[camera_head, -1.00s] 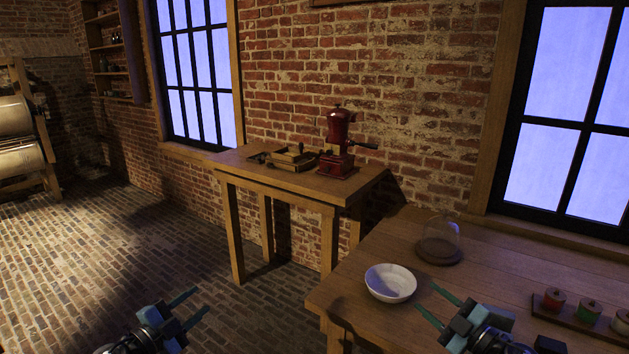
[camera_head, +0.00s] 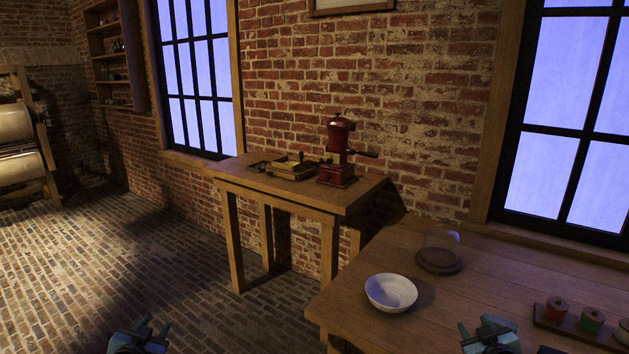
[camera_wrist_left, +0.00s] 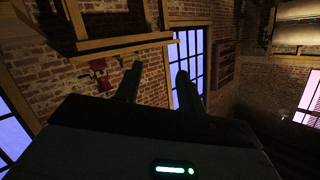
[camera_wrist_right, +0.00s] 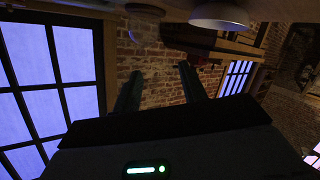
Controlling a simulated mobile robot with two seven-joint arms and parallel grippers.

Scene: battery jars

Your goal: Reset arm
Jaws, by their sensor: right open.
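My left gripper (camera_head: 142,332) is at the bottom left of the head view, over the brick floor and away from the tables. In the left wrist view its two fingers (camera_wrist_left: 157,85) stand apart with nothing between them. My right gripper (camera_head: 488,330) is at the bottom right of the head view, over the near table. In the right wrist view its fingers (camera_wrist_right: 160,88) are spread and empty. It is apart from the white bowl (camera_head: 391,292), which lies to its left on the table.
The near wooden table (camera_head: 440,305) also bears a glass dome (camera_head: 439,248) and a rack of coloured spools (camera_head: 575,322) at right. A smaller table (camera_head: 350,197) by the brick wall holds a red grinder (camera_head: 338,155). The floor (camera_head: 90,265) at left is clear.

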